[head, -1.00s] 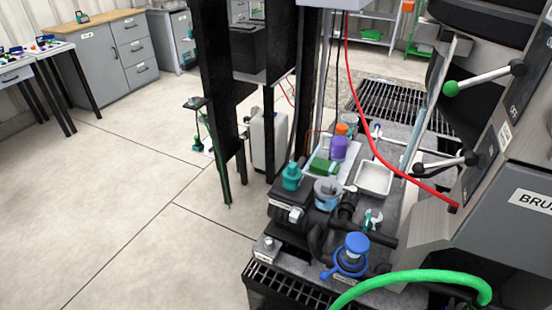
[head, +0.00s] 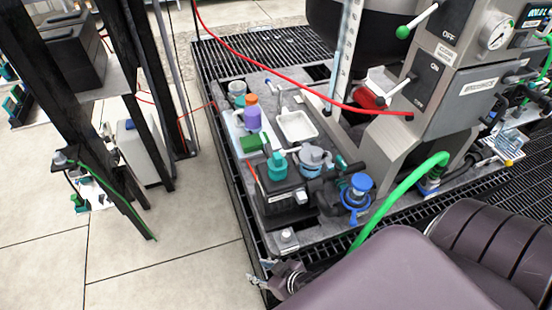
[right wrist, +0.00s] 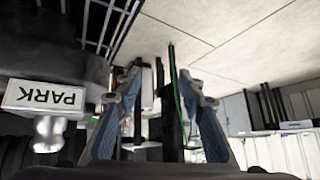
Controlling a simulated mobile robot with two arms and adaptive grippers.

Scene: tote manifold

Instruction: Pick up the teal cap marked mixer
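A teal cap (head: 277,165) sits on top of a dark block-shaped unit (head: 283,200) near the front left of the bench in the head view; I cannot read any marking on it. My right gripper (head: 262,279) is low at the bench's front left corner, in front of and below the cap, and apart from it. In the right wrist view the two fingers of the right gripper (right wrist: 160,100) are spread with nothing held between them. The teal cap is not recognisable in that view. My left gripper is not in view.
A small fitting by a PARK label (right wrist: 45,97) is close to the right gripper. A purple cap (head: 253,117), a green block (head: 251,143), a white tray (head: 296,125) and a blue valve (head: 358,190) crowd the bench. A green hose (head: 400,195) arches at right.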

